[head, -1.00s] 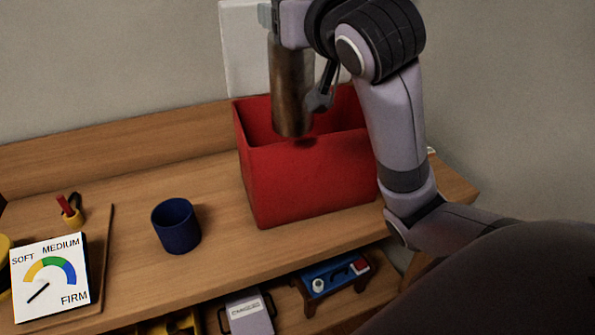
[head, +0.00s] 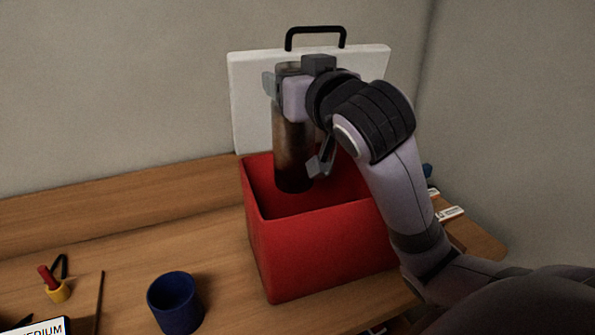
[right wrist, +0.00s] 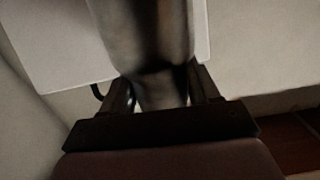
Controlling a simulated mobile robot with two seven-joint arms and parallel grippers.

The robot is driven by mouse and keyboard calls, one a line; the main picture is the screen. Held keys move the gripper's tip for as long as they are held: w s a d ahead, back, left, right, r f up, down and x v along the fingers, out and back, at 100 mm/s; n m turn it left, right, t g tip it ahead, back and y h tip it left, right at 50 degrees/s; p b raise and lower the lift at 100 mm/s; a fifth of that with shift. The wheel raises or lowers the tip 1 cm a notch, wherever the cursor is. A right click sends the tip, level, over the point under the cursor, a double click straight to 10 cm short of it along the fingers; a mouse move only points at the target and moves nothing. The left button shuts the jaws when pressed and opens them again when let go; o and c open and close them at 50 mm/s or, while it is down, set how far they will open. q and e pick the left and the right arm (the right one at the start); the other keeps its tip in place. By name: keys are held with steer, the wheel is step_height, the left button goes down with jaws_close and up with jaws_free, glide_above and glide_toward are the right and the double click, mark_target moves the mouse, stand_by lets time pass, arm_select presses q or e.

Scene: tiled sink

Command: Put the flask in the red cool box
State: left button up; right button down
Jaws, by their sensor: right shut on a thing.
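The flask (head: 293,145) is a dark brown metallic cylinder, held upright in the head view. My right gripper (head: 288,88) is shut on its upper part. In the right wrist view the flask (right wrist: 145,40) sits between the two fingers of the right gripper (right wrist: 162,92). The red cool box (head: 325,245) is open on the wooden surface. The flask's lower end shows over the box opening, behind the front rim; whether it touches the inside cannot be told. My left gripper is not in view.
A white panel with a black handle (head: 245,105) stands upright behind the box. A blue cup (head: 175,303) is left of the box. A small yellow holder (head: 58,291) with a red item is farther left. Bare wood (head: 140,235) lies between them.

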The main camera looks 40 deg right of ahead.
mark_target(294, 175)
step_height(294, 175, down, 15)
steer(key=b, duration=0.2)
steer(key=shift+b, duration=0.35)
steer(key=shift+f, duration=0.1)
steer(key=shift+f+b, duration=0.45)
steer(key=shift+f, duration=0.05)
steer(key=shift+c, duration=1.3)
jaws_free()
steer(key=shift+f, duration=0.15)
